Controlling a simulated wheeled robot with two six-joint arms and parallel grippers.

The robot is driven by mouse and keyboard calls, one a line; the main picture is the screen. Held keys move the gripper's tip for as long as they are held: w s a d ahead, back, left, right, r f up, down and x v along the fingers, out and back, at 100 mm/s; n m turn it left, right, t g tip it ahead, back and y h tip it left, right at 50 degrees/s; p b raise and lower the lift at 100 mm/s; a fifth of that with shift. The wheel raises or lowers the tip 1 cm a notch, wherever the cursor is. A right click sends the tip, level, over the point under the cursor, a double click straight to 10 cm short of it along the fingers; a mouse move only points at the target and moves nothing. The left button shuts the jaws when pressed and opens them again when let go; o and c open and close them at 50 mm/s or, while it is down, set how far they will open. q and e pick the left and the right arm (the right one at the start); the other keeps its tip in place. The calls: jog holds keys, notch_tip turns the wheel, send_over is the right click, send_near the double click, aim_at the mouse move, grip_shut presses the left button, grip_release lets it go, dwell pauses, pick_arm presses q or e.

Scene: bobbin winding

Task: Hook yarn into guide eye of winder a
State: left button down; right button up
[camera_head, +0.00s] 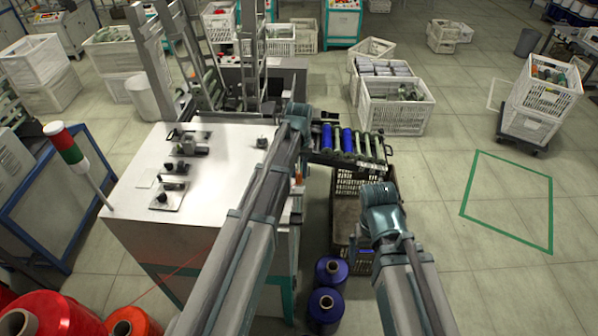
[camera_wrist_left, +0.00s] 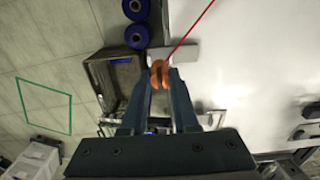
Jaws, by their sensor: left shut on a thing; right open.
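My left gripper (camera_wrist_left: 160,84) is shut on a small orange piece (camera_wrist_left: 160,73). A thin red yarn (camera_wrist_left: 190,34) runs from it toward the upper right of the wrist view. In the head view the orange piece (camera_head: 298,178) shows beside the right edge of the white-topped machine (camera_head: 222,160), and my arm hides most of the gripper. Several dark fittings (camera_head: 168,194) stand on the white top. I cannot tell which belongs to winder a, and I cannot make out its guide eye. My right gripper (camera_head: 366,238) is open, partly hidden by its wrist, above a dark crate.
A rack of blue and green bobbins (camera_head: 350,143) stands behind the dark crate (camera_head: 345,187). Two blue yarn cones (camera_head: 325,305) stand on the floor. Red cones (camera_head: 50,318) are at bottom left. A signal lamp (camera_head: 68,150) leans at the left.

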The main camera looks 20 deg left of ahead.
pick_arm(q)
jog(key=shift+s+f+b, duration=0.1)
jog(key=shift+f+b, duration=1.8)
jog(key=shift+b, duration=0.15)
jog(key=shift+w, duration=0.2)
jog(key=w, duration=0.2)
jog(key=w+a, duration=0.1)
jog(key=w, duration=0.1)
jog(key=shift+w+r, duration=0.2)
jog(key=shift+w, duration=0.1)
jog(key=shift+r+p, duration=0.1)
jog(key=shift+p, duration=0.2)
jog(key=r+p, duration=0.2)
jog(key=w+r+p, duration=0.1)
jog(key=r+p, duration=0.1)
jog(key=shift+r+p, duration=0.25)
jog(key=shift+p, duration=0.05)
dwell(0.7)
jog(key=shift+a, duration=0.15)
dwell(0.4)
